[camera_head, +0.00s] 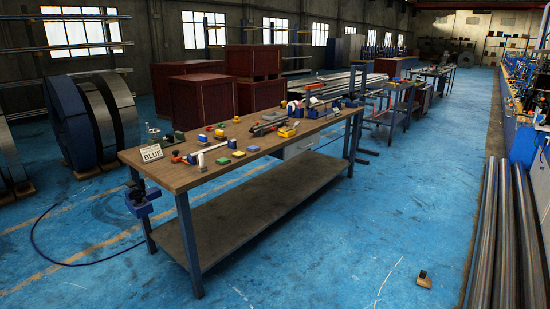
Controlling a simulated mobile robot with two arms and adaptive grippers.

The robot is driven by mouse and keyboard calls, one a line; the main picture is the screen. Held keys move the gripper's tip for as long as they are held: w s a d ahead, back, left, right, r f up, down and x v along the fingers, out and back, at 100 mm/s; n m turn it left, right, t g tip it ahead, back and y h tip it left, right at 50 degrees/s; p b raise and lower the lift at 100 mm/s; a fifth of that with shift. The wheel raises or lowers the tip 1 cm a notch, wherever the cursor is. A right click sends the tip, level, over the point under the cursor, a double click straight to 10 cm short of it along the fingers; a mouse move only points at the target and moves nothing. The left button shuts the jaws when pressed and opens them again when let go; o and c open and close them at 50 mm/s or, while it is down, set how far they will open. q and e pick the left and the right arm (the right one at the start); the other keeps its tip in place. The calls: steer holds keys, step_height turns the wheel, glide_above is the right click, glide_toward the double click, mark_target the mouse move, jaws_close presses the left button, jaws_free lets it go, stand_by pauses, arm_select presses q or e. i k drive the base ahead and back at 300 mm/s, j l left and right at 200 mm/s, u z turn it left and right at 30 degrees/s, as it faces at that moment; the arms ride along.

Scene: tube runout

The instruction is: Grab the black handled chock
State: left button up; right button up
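A small brown wedge-like block (424,280) with a dark upper part lies on the blue floor at the lower right, left of the long pipes. It looks like the black handled chock, but it is too small to make out the handle clearly. Nothing touches it. Neither of my grippers shows in the head view.
A workbench (250,201) with a lower shelf stands left of the block, with several coloured blocks and tools on top and a sign reading BLUE (151,153). Long steel pipes (503,240) lie along the right. The blue floor around the block is clear.

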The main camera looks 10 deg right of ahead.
mark_target(423, 280)
steer(key=i+z, duration=0.25)
steer(key=i, duration=0.25)
steer(key=i+j+z, duration=0.25)
steer(key=i, duration=0.3)
steer(key=i+j+z, duration=0.2)
steer(key=i, duration=0.3)
steer(key=i+l+z, duration=0.15)
steer(key=i+z, duration=0.25)
steer(key=i, duration=0.2)
steer(key=i+z, duration=0.4)
steer(key=i, duration=0.25)
steer(key=i+j+z, duration=0.25)
steer(key=i+z, duration=0.15)
steer(key=i, duration=0.2)
